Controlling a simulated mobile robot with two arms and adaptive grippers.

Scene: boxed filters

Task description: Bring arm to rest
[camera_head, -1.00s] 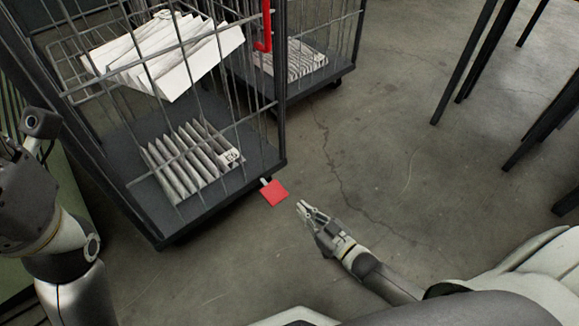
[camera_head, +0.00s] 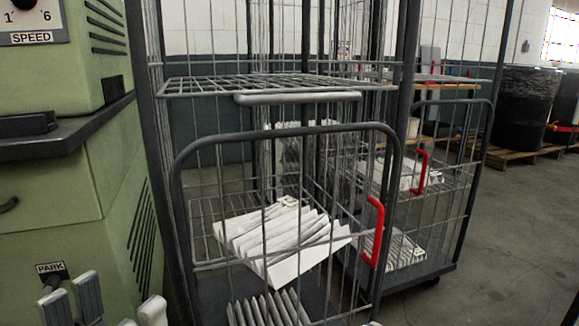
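My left gripper (camera_head: 112,304) shows only its pale fingertips at the bottom left edge, pointing up in front of the green machine. Its fingers stand apart with a gap between them, and nothing shows in the gap. The rest of the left arm is below the picture.
The green machine (camera_head: 60,195) stands close on the left. The near cage trolley (camera_head: 390,190) fills the middle, and another trolley with filters (camera_head: 405,248) stands behind it. Clear floor (camera_head: 500,235) lies to the right. A black drum (camera_head: 527,105) stands on a pallet at the back.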

